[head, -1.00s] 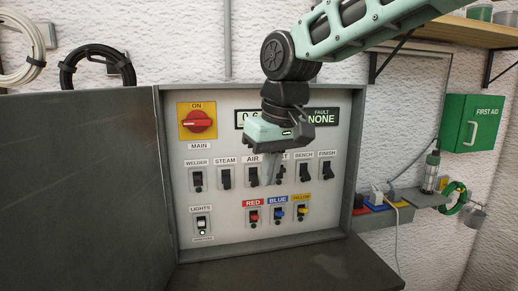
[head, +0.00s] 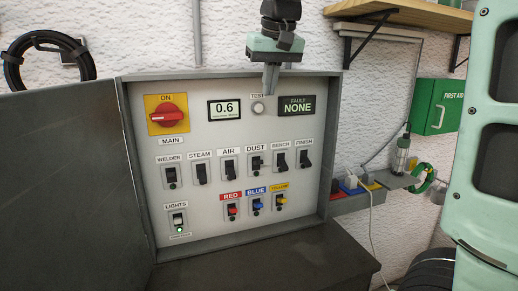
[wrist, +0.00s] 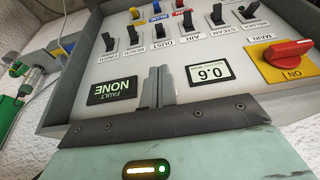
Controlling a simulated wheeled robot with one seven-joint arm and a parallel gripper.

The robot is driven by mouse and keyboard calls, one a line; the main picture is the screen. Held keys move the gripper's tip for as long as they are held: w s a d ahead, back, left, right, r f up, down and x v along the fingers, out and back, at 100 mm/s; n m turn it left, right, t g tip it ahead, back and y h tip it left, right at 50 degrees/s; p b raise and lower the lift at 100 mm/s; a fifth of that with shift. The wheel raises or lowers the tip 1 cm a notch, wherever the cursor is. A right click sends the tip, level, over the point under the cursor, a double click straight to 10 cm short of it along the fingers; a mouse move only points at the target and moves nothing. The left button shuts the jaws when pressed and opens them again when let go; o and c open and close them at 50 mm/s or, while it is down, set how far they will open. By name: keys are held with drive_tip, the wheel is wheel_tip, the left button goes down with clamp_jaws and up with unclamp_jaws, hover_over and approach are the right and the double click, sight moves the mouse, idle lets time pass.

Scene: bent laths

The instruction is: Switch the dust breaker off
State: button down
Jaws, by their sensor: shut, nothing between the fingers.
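The dust breaker (head: 256,164) is a small black lever under the DUST label, in the upper breaker row between AIR and BENCH. Its lever looks raised, like the welder one, but it is too small to be sure. The dust breaker also shows in the wrist view (wrist: 160,29), beyond my fingertips. My gripper (head: 270,88) is shut and empty, its fingers pointing down in front of the panel's top edge, near the TEST button and above the dust breaker. In the wrist view the closed fingers (wrist: 158,72) lie between the two displays, apart from any breaker.
Neighbouring breakers AIR (head: 229,170) and BENCH (head: 281,161) stand close on either side. The red MAIN knob (head: 167,115) is at upper left, and the coloured switches (head: 257,203) sit below. The FAULT display (head: 297,107) reads NONE. The open cabinet door (head: 65,190) stands at left.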

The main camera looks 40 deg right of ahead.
sight(260, 150)
drive_tip(key=p+x, duration=0.4)
drive_tip(key=x, duration=1.5)
drive_tip(key=shift+a, duration=0.1)
drive_tip(key=shift+f+b, duration=0.15)
drive_tip(key=shift+b, duration=0.15)
drive_tip(key=shift+t, duration=0.3)
